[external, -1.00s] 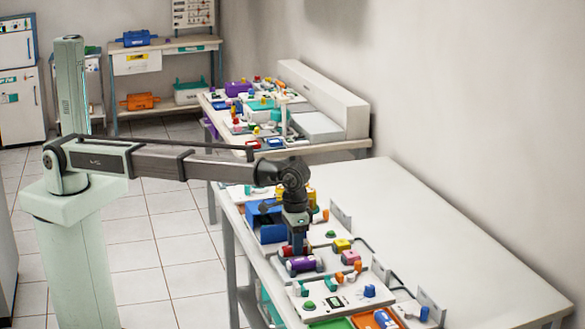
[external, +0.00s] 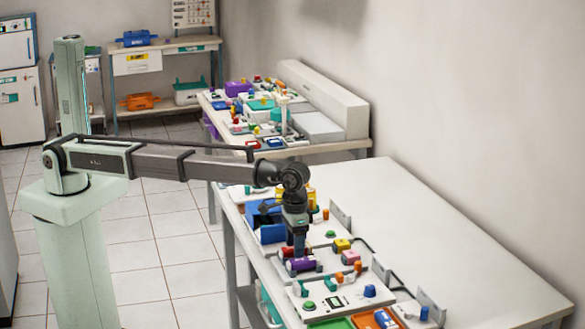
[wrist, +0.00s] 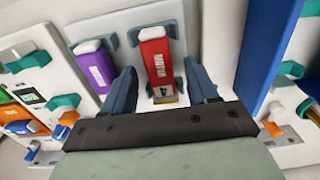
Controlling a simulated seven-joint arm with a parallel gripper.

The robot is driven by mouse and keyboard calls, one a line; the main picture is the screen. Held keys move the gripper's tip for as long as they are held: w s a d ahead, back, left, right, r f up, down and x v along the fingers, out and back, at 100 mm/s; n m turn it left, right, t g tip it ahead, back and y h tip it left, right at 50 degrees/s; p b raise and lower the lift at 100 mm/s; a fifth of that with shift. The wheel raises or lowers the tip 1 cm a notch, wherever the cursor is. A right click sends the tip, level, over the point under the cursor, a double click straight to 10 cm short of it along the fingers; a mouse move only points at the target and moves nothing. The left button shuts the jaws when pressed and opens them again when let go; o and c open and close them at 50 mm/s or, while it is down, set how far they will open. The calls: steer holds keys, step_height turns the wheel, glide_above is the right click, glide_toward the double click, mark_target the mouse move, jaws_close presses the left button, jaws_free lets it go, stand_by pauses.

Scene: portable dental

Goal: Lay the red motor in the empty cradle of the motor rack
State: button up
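The red motor (wrist: 154,55) lies in a grey-blue cradle on the white motor rack (wrist: 122,22), beside the purple motor (wrist: 95,65). In the external view only a little of the red motor shows beside my gripper, and the purple motor (external: 302,264) lies in front of it. My gripper (wrist: 162,88) is open, with one finger on each side of the red motor's near end and a visible gap on both sides. In the external view my gripper (external: 299,252) points down just above the rack. How far the fingertips are above the rack is unclear.
A blue bin (external: 271,234) stands beside my gripper; its wall (wrist: 268,45) rises at the right of the wrist view. A white control panel (external: 330,299), orange and green trays, and a yellow block (external: 342,244) are nearby. The table's far right side is clear.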

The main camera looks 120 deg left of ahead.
step_height(320, 180, up, 14)
steer(key=f, duration=0.1)
steer(key=s+d+f+t+h, duration=0.1)
steer(key=s+d+f+h, duration=0.1)
steer(key=d+f, duration=0.65)
steer(key=s+d+f+t+h, duration=0.1)
steer(key=s+d+f+t, duration=0.1)
steer(key=d+f, duration=0.65)
steer(key=s+a+f+m+g+y, duration=0.1)
steer(key=s+a+f+m+g, duration=0.3)
steer(key=s+f, duration=1.2)
steer(key=s+a+f+m+g+y, duration=0.1)
steer(key=s+a+f, duration=0.4)
steer(key=s+f, duration=1.15)
steer(key=s+a+f+m+g, duration=0.1)
steer(key=s+f, duration=0.1)
steer(key=s, duration=0.8)
steer(key=s+a+f+m+g, duration=0.1)
steer(key=s+a+f+g, duration=0.1)
steer(key=s, duration=0.9)
steer(key=s+a+f+m+g+y, duration=0.1)
steer(key=s+a+f+m, duration=0.1)
steer(key=s, duration=0.9)
steer(key=shift+s+f+g, duration=0.25)
steer(key=shift+f+g, duration=0.15)
steer(key=shift+f, duration=0.35)
